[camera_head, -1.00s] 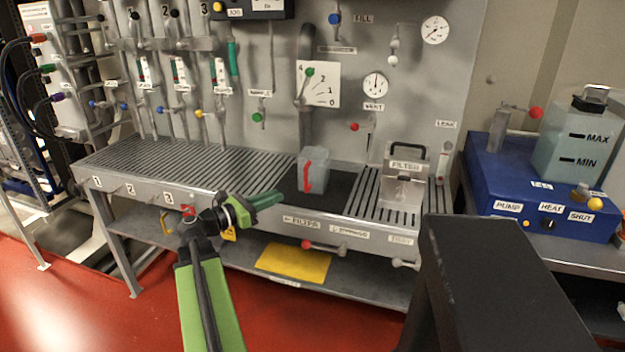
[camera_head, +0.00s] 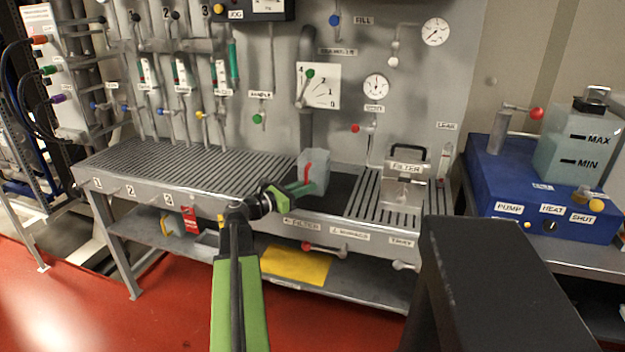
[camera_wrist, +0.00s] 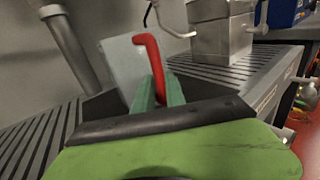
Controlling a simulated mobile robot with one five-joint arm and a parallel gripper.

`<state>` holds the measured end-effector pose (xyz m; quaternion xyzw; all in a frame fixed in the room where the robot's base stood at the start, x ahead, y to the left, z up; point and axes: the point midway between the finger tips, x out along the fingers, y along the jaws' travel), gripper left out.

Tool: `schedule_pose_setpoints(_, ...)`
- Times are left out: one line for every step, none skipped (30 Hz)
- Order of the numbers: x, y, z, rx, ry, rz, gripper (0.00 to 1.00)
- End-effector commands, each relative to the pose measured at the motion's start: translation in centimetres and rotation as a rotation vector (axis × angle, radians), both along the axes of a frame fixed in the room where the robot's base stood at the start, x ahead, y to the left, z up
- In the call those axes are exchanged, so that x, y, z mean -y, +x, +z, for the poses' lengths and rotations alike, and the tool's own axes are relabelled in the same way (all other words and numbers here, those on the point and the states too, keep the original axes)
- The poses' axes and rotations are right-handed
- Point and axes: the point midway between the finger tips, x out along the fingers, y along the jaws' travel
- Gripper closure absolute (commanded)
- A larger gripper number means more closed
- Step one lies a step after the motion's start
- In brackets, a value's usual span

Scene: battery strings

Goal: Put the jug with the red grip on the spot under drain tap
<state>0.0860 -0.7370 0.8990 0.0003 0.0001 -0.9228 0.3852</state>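The jug (camera_head: 318,176), pale and translucent with a red grip (camera_head: 308,172), stands at the dark area of the grated bench and leans a little. In the wrist view the jug (camera_wrist: 122,62) is just past my fingertips, its red grip (camera_wrist: 153,62) towards me. My gripper (camera_head: 303,188) has come from the front left. In the wrist view its green fingers (camera_wrist: 158,94) lie on either side of the grip's lower part and look closed on it. The jug's lower part is hidden by the fingers. I cannot read a label for the drain tap.
A thick grey pipe (camera_head: 306,125) with a green-knobbed lever comes down behind the jug. A filter box (camera_head: 404,180) stands to the right on the grating. The left grating (camera_head: 165,160) is clear. A blue pump unit (camera_head: 540,190) is at the far right.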

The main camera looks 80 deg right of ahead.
Motion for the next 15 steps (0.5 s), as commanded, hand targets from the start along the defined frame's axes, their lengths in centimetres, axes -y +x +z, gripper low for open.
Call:
schedule_pose_setpoints(-0.05,0.04,0.01,0.000,0.000,0.000,0.85)
schedule_pose_setpoints(-0.06,0.04,0.01,0.000,0.000,0.000,0.85)
schedule_pose_setpoints(-0.06,0.04,0.01,0.000,0.000,0.000,0.85)
schedule_pose_setpoints(-0.07,0.04,0.01,0.000,0.000,0.000,0.89)
schedule_pose_setpoints(-0.08,0.03,0.01,0.000,0.000,0.000,0.93)
schedule_pose_setpoints(-0.08,0.03,0.01,0.000,0.000,0.000,0.98)
schedule_pose_setpoints(-0.08,0.03,0.01,0.000,0.000,0.000,1.00)
schedule_pose_setpoints(-0.08,0.02,0.00,0.000,0.000,0.000,1.00)
schedule_pose_setpoints(-0.08,0.02,0.00,0.000,0.000,0.000,1.00)
schedule_pose_setpoints(-0.08,0.02,0.00,0.000,0.000,0.000,1.00)
schedule_pose_setpoints(-0.08,0.01,0.00,0.000,0.000,0.000,1.00)
schedule_pose_setpoints(-0.08,0.01,0.00,0.000,0.000,-0.001,1.00)
schedule_pose_setpoints(-0.08,0.01,0.00,0.000,0.000,-0.001,1.00)
schedule_pose_setpoints(-0.08,0.01,0.00,0.000,0.000,-0.001,1.00)
schedule_pose_setpoints(-0.08,0.00,0.00,0.000,0.000,-0.001,1.00)
